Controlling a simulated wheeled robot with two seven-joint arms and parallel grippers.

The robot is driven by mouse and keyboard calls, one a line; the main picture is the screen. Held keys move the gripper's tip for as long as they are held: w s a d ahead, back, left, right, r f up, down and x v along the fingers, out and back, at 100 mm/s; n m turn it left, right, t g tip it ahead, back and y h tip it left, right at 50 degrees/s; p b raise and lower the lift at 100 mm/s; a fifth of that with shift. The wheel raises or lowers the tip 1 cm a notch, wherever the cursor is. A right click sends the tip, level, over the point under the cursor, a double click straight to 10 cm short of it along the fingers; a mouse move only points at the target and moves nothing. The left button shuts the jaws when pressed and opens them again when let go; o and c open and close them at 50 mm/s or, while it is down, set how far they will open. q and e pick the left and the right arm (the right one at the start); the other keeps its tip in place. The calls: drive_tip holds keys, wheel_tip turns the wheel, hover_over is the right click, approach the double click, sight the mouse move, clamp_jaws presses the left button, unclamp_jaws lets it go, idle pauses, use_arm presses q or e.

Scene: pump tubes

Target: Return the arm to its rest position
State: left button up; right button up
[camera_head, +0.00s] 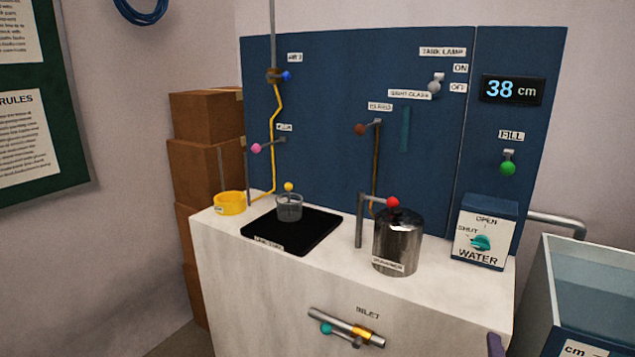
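Neither of my arms nor grippers can be made out in the head view, so their pose and what they hold are hidden. The white bench (270,283) stands ahead with a blue panel (330,80) behind it. A metal canister (397,245) with a red knob (393,202) stands on the bench. A clear cup (289,208) with a yellow ball above it sits on a black mat (305,238). A blue water box (484,232) with a teal knob stands at the right.
A yellow ring-shaped dish (230,203) sits at the bench's left. An inlet pipe (346,328) sticks out of the bench front. Brown boxes (207,115) are stacked at the left. A water tank (590,280) stands at the right. A purple piece (495,345) shows at the bottom edge.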

drive_tip(key=s+a+f+m+g+y, duration=0.2)
drive_tip(key=s+a+f+y, duration=0.15)
drive_tip(key=s+f, duration=0.35)
drive_tip(key=s+a+f+m+g+y, duration=0.15)
drive_tip(key=s+a+f, duration=0.25)
drive_tip(key=f, duration=0.4)
drive_tip(key=s+a+f+m+g+y, duration=0.1)
drive_tip(key=s+a+f+m+y, duration=0.1)
drive_tip(key=s, duration=0.5)
drive_tip(key=s+a+f+m+g+y, duration=0.1)
drive_tip(key=s+a+f+m+y, duration=0.1)
drive_tip(key=s+a+f+m, duration=0.2)
drive_tip(key=s+a+f, duration=0.1)
drive_tip(key=s, duration=0.2)
drive_tip(key=shift+s, duration=0.15)
